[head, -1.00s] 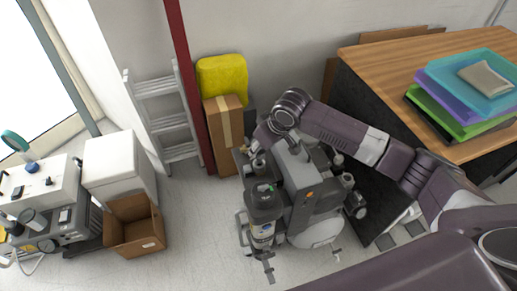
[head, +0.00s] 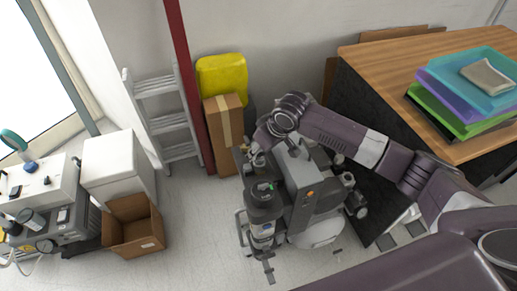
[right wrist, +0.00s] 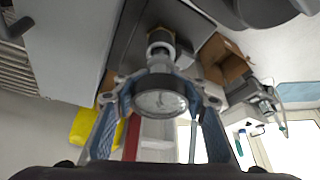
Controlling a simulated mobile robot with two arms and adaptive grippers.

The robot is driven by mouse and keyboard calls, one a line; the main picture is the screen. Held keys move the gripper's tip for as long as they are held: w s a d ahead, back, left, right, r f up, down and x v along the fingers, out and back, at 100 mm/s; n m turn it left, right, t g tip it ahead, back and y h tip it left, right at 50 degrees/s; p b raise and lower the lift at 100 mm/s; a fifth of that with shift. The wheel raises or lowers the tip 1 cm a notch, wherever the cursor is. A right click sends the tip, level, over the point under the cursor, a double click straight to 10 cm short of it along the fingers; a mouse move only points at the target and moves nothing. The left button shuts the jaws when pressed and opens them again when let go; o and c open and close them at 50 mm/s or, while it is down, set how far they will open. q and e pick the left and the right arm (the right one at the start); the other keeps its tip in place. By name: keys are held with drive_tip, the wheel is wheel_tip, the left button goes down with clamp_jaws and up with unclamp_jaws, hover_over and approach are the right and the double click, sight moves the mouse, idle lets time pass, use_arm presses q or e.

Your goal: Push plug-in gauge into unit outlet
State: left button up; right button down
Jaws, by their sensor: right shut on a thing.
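The compressor unit (head: 302,175) stands on the floor at the middle of the head view, grey with a dark bottle-like canister (head: 263,207) at its front. In the right wrist view my right gripper (right wrist: 162,92) is shut on the round, pale-faced gauge (right wrist: 161,103), with its blue fingers on either side. The gauge's stem points up the picture at the unit's outlet (right wrist: 160,38), a ringed fitting. Stem and outlet are in line and appear to meet; I cannot tell how deep the stem sits. In the head view the gripper (head: 256,146) is at the unit's back-left side. My left gripper is out of view.
A taped cardboard box (head: 224,132) with a yellow case (head: 221,76) stands close behind the gripper. A ladder (head: 168,115) leans on the wall. A wooden table (head: 390,62) with stacked trays stands right. Floor between the unit and the open box (head: 133,225) is clear.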

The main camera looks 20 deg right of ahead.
drive_tip(key=shift+f, duration=0.9)
drive_tip(key=c, duration=1.1)
unclamp_jaws()
drive_tip(key=v, duration=1.2)
